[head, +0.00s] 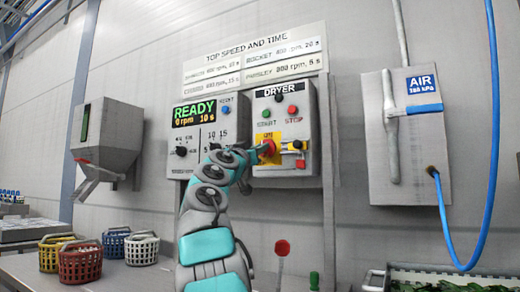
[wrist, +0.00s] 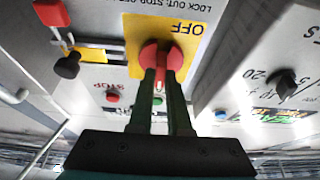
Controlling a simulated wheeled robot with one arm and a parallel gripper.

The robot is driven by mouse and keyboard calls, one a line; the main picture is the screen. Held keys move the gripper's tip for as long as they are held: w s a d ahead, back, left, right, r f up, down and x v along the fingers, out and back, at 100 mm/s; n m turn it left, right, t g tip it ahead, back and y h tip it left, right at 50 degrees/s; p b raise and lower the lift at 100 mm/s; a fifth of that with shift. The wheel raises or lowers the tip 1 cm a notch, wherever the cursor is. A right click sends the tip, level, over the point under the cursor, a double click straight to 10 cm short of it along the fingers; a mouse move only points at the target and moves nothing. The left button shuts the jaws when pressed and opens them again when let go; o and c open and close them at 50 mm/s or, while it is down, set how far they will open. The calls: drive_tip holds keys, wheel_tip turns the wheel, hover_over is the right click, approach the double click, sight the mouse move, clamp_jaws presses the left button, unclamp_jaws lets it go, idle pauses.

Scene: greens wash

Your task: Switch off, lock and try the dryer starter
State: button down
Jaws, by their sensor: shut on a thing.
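The dryer starter (head: 285,130) is a grey wall box labelled DRYER. It has a green START button (head: 266,113) and a red STOP button (head: 292,109). My gripper (head: 262,152) is shut on the red rotary handle (wrist: 155,56), with the fingers on either side of its grip. The handle sits on a yellow plate (wrist: 185,48) marked OFF; the wrist view shows it upside down. My fingers hide part of the handle, and I cannot tell which mark it points to. A red block (head: 300,163), perhaps a padlock, shows right of the plate, near a dark knob (wrist: 67,65).
The READY panel (head: 200,125) with knobs adjoins on the left. The AIR box (head: 405,135) with a blue hose is at right. Coloured baskets (head: 80,262) stand lower left, a red-knobbed lever (head: 282,247) below, and a tub of greens (head: 450,280) lower right.

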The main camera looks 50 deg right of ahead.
drive_tip(key=shift+s, duration=0.1)
drive_tip(key=shift+r+n+t+y+p, duration=0.1)
drive_tip(key=shift+n+t+y+p, duration=0.95)
drive_tip(key=shift+n, duration=2.55)
drive_tip(key=shift+n+t+y+p, duration=0.7)
drive_tip(key=shift+n+y, duration=0.65)
drive_tip(key=shift+n, duration=2.25)
drive_tip(key=shift+r+n+t+y+p, duration=0.1)
drive_tip(key=shift+n+t+y+p, duration=0.8)
drive_tip(key=shift+n, duration=2.7)
drive_tip(key=shift+f+n+g+y, duration=0.1)
drive_tip(key=shift+n+g+y, duration=0.15)
drive_tip(key=shift+n+y, duration=0.15)
drive_tip(key=c, duration=0.9)
unclamp_jaws()
drive_tip(key=shift+o, duration=0.2)
drive_tip(key=shift+s, duration=0.1)
